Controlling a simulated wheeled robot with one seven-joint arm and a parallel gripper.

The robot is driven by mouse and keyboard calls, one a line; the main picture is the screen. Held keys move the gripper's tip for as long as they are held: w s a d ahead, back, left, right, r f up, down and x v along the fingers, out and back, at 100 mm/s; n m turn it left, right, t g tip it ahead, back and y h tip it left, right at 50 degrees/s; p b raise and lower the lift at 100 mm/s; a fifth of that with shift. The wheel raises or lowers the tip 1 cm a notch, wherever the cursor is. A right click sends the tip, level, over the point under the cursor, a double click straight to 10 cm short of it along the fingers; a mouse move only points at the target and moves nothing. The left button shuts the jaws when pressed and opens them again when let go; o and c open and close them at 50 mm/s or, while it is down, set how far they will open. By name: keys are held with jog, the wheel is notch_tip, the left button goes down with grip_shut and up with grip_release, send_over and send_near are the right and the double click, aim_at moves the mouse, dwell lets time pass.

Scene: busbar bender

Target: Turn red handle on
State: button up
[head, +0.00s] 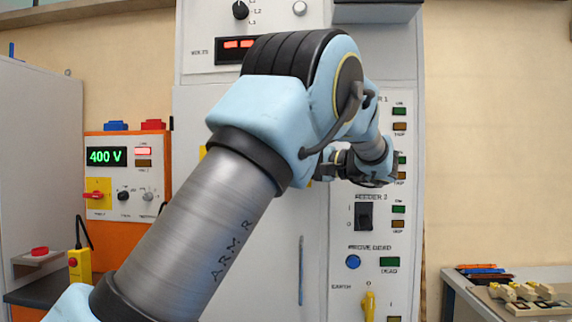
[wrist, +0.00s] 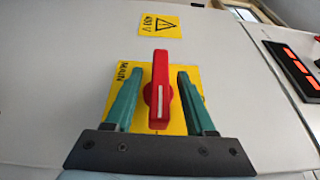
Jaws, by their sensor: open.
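The red handle (wrist: 161,85) stands in the middle of the wrist view, on a yellow plate (wrist: 195,80) fixed to a pale cabinet panel. A white line runs along its face, upright in the picture. My gripper (wrist: 158,76) is open, with one green finger on each side of the handle. Small gaps show between the fingers and the handle, and I cannot tell whether their tips are level with it in depth. In the head view my arm hides this handle and my fingers.
A yellow warning sign (wrist: 159,26) sits beyond the handle. In the head view, the pale cabinet (head: 250,250) carries a black feeder switch (head: 364,216) and a yellow earth handle (head: 369,304). An orange box with a smaller red switch (head: 97,194) stands left; a bench (head: 465,283) stands right.

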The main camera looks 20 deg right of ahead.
jog(key=b+v, duration=0.2)
jog(key=v, duration=0.8)
jog(key=shift+s+d, duration=0.15)
jog(key=shift+s, duration=0.1)
